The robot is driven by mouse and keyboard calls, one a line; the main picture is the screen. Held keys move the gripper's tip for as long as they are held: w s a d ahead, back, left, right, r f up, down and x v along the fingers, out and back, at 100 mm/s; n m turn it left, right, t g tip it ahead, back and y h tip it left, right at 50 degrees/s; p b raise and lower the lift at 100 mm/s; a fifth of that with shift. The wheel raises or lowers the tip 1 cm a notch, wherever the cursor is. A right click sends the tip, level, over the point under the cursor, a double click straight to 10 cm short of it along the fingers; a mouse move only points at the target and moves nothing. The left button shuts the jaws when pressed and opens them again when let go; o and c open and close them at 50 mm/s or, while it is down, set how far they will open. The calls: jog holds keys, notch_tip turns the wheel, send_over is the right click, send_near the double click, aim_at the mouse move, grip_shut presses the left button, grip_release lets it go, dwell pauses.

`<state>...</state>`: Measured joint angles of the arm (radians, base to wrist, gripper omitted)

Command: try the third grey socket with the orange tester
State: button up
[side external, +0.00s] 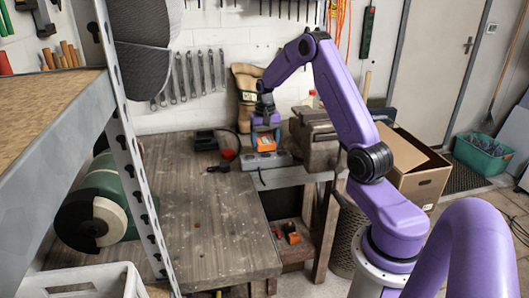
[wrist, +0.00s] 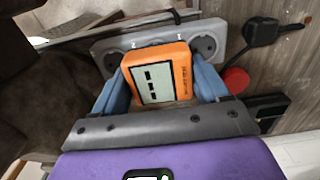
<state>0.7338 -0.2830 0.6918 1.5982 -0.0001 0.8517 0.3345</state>
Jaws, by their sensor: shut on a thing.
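The orange tester (side external: 266,144) has a pale screen with dark marks, seen in the wrist view (wrist: 152,82). My gripper (side external: 265,126) is shut on it, with a blue finger on each side. The grey socket strip (side external: 262,163) lies on the bench just below the tester. In the wrist view the strip (wrist: 112,44) shows one round socket left of the tester and one right of it. The tester hides the strip's middle. I cannot tell whether the tester touches the strip.
A black plug (side external: 218,168) with a cable lies left of the strip, near a red round thing (side external: 229,154) and a black box (side external: 205,140). A large vise (side external: 316,137) stands close on the right. The bench's front left (side external: 215,225) is clear.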

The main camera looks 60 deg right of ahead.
jog(key=shift+r, duration=1.7)
jog(key=r, duration=0.1)
send_over(281, 153)
jog(key=shift+d, duration=0.1)
jog(key=shift+f, duration=2.9)
jog(key=shift+f, duration=0.6)
dwell(0.4)
